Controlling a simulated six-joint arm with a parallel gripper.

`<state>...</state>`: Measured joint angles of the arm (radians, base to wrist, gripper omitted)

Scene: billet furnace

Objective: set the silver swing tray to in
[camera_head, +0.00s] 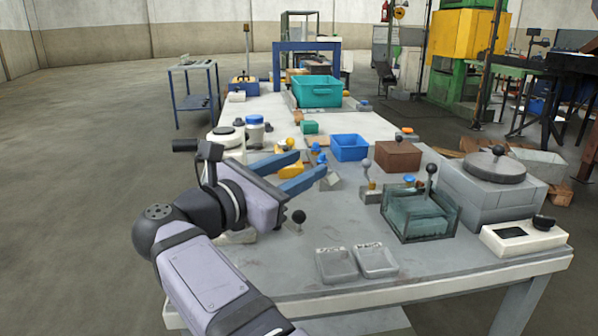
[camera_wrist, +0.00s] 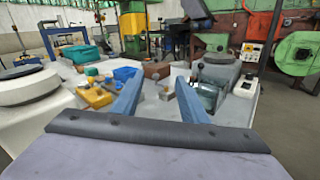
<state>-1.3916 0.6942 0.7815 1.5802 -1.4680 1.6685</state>
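My gripper (camera_head: 311,164) is open over the left part of the bench, its two blue fingers pointing right and away. In the wrist view the gripper (camera_wrist: 159,80) shows a wide gap with nothing held. I cannot single out the silver swing tray with certainty. A black ball knob (camera_head: 298,217) stands on a short stem just right of my gripper's body, apart from it. Pale metal (camera_head: 238,236) shows partly beneath the gripper, mostly hidden. Two small grey labelled trays (camera_head: 337,265) (camera_head: 376,260) sit side by side at the bench's front.
A clear open-topped box (camera_head: 418,216) and a grey block furnace (camera_head: 490,190) stand on the right. A white control box (camera_head: 523,237) is at the right front corner. A blue bin (camera_head: 349,147), brown block (camera_head: 398,156) and teal bin (camera_head: 316,91) lie farther back. Bare bench surrounds the front trays.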

